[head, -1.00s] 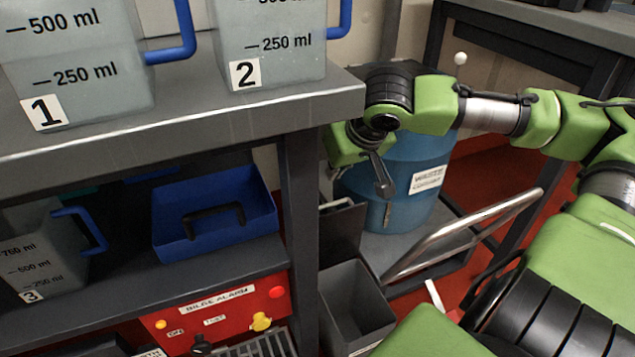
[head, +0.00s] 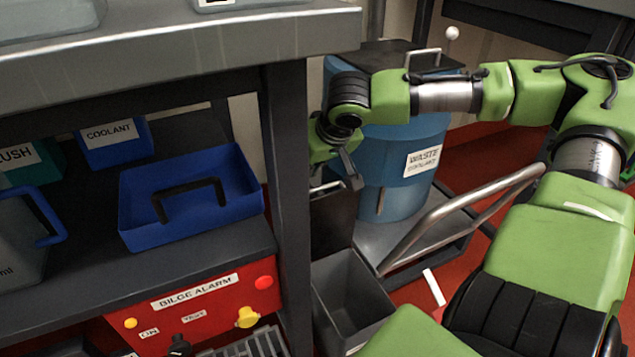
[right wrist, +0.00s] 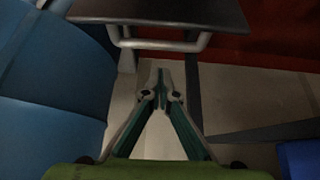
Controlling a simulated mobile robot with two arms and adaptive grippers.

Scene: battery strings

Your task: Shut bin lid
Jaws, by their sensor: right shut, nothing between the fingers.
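The grey bin (head: 352,298) stands open on the floor beside the shelf leg in the head view. Its dark lid (head: 333,225) stands upright at the bin's back edge, with a thin metal handle (head: 325,187) at its top. My right gripper (head: 354,182) is beside the top of the lid, close to the handle; the head view does not show whether they touch. In the right wrist view the right gripper (right wrist: 160,76) is shut and empty, with the dark lid (right wrist: 160,12) and its silver handle (right wrist: 155,45) just beyond the fingertips. My left gripper is not in view.
A blue waste coolant drum (head: 395,180) stands behind the lid on a cart with a slanted metal push bar (head: 440,225). The shelf leg (head: 287,190) is left of the bin. A blue tray (head: 240,215) and red bilge alarm box (head: 205,305) are on the left.

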